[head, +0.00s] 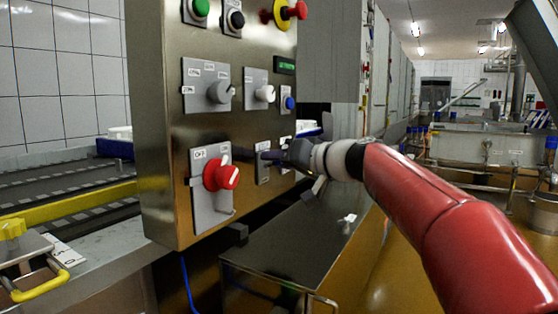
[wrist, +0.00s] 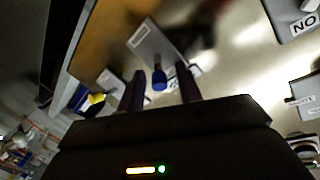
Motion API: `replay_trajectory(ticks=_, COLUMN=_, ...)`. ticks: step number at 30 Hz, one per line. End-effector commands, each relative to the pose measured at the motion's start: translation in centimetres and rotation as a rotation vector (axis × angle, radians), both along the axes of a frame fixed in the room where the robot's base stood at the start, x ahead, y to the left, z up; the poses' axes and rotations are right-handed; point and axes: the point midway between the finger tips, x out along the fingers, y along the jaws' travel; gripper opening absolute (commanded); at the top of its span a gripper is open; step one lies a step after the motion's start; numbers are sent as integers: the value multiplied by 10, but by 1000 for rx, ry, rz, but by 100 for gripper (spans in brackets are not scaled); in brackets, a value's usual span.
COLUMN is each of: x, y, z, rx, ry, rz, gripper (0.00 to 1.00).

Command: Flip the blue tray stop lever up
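The blue-tipped lever (wrist: 159,79) stands out from a grey plate (wrist: 152,42) in the wrist view. My gripper (wrist: 160,70) is open, with one dark finger on each side of the blue tip. Gaps show between the tip and both fingers, so it is not clamped. In the head view my gripper (head: 268,155) is at the lower right of the panel face, in front of a small grey plate (head: 263,170). The blue lever is hidden there behind my gripper, and I cannot tell its tilt.
The steel control panel (head: 170,110) carries a red rotary switch (head: 222,176) left of my gripper. Above are a grey knob (head: 219,92), a white knob (head: 265,94) and a small blue knob (head: 290,103). A steel table (head: 300,235) stands below my arm.

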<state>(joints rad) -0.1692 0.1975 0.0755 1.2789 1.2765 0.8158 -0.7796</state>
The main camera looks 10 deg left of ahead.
Motion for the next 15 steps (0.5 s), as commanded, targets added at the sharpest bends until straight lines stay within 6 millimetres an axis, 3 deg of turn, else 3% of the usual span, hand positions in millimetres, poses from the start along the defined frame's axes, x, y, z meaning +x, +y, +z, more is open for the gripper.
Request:
replay_trajectory(ticks=9, x=-1, y=-2, z=0, rx=0, ry=0, rz=0, gripper=37)
replay_trajectory(ticks=15, x=-14, y=-24, z=2, rx=-1, ry=-1, rz=-3, gripper=37)
